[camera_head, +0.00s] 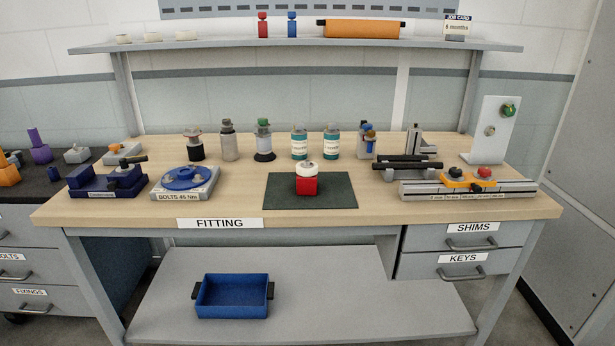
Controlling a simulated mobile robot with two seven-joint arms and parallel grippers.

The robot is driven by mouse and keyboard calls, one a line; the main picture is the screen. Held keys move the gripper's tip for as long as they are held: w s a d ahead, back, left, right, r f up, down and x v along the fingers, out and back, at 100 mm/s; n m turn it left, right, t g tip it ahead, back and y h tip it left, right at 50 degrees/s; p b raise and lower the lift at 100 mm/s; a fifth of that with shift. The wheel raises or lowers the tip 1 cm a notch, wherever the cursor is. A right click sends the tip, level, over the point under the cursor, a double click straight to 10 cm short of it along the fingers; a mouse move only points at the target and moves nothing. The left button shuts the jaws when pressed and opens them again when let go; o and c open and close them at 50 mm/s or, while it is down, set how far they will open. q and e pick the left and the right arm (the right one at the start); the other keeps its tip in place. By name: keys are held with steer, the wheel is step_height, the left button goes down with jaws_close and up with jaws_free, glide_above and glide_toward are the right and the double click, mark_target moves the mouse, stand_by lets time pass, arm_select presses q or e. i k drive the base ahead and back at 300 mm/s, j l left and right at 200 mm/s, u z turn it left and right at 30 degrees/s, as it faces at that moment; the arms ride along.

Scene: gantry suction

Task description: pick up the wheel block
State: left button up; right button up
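A red block (306,186) with a white round wheel-like top (307,168) stands upright on the dark green mat (336,192) at the middle front of the bench. It looks like the wheel block, though no label on it can be read. Nothing touches it except the mat under it. Neither of my grippers shows in this view.
On the bench (110,207), left of the mat, sit a blue disc fixture (186,178) and a dark blue clamp (95,181). Several bottles stand behind. A grey rail fixture (420,189) lies right. A blue tray (232,313) is on the lower shelf.

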mark_target(306, 178)
steer(key=i+l+u, duration=0.1)
steer(key=i+l, duration=0.4)
steer(key=i+l+u, duration=0.15)
steer(key=i+l, duration=0.3)
steer(key=l, duration=0.2)
